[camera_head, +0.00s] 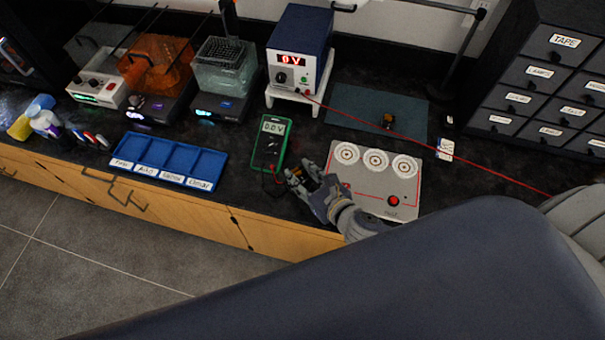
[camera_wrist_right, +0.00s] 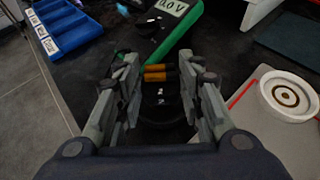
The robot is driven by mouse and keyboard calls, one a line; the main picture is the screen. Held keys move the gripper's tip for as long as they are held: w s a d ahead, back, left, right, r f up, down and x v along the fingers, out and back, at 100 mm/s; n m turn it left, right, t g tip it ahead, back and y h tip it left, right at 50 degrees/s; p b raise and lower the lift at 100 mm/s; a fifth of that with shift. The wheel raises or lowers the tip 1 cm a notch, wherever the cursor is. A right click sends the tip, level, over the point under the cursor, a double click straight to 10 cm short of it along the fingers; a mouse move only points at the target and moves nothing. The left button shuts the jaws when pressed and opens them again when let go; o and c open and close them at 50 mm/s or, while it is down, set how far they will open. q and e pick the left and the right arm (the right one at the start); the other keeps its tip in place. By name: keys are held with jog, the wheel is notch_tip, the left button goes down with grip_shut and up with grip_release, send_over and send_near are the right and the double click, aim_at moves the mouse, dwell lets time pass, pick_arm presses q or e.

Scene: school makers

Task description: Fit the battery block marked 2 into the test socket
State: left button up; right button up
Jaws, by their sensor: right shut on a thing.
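My right gripper (camera_head: 296,176) is over the bench near its front edge, between the green meter and the grey board. It is shut on a dark battery block (camera_wrist_right: 160,100) with copper-coloured bands; the wrist view shows a 2 on it. The right gripper's fingers (camera_wrist_right: 160,98) stand on both sides of the block. A dark round shape lies below the block in the wrist view; I cannot tell whether they touch. The grey board (camera_head: 375,199) has three white round sockets (camera_head: 376,160) and a red button. I cannot tell which part is the test socket. My left gripper is not in view.
The green meter (camera_head: 269,143) reads 0.0 V, left of the gripper. A blue labelled tray (camera_head: 172,160) lies farther left. A power supply (camera_head: 300,50) stands behind, its red lead crossing above the board. A small dark and orange object (camera_head: 387,121) sits on the mat (camera_head: 350,105).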

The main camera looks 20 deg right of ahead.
jog(key=shift+f+b, duration=0.55)
jog(key=shift+f, duration=0.25)
dwell(0.6)
jog(key=shift+r, duration=0.15)
jog(key=shift+r+p, duration=0.65)
jog(key=shift+p, duration=0.2)
dwell(0.6)
jog(key=shift+f+b, duration=0.6)
jog(key=shift+f, duration=0.25)
dwell(0.3)
jog(key=o, duration=0.8)
jog(key=shift+s, duration=0.1)
